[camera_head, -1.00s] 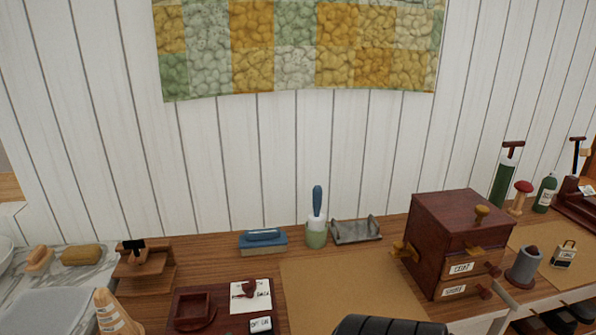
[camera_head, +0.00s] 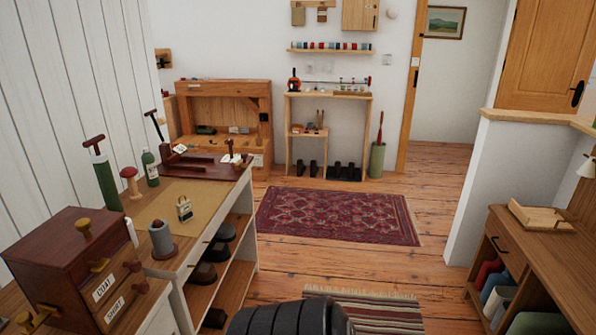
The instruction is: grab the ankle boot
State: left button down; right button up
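I cannot pick out an ankle boot for certain. Several dark, shoe-like shapes (camera_head: 204,274) sit on the open shelves under the bench at left. More small dark upright shapes (camera_head: 314,168) stand low in the shelf unit at the back wall; they are too small to identify. Neither of my grippers is in view.
The bench (camera_head: 205,203) at left carries a reddish wooden drawer box (camera_head: 65,245). A patterned red rug (camera_head: 335,216) and a striped rug (camera_head: 380,312) lie on the wood floor. A desk (camera_head: 540,240) stands at right. The floor between is clear.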

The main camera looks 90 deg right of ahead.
aim_at(350, 170)
jog(key=z, duration=3.2)
jog(key=i+j, duration=0.1)
jog(key=i, duration=3.55)
jog(key=i+j+u, duration=0.1)
jog(key=i+u, duration=0.15)
jog(key=i, duration=0.45)
jog(key=i+l+u, duration=0.1)
jog(key=i+u, duration=0.15)
jog(key=i, duration=0.45)
jog(key=i+l+u, duration=0.25)
jog(key=i, duration=0.5)
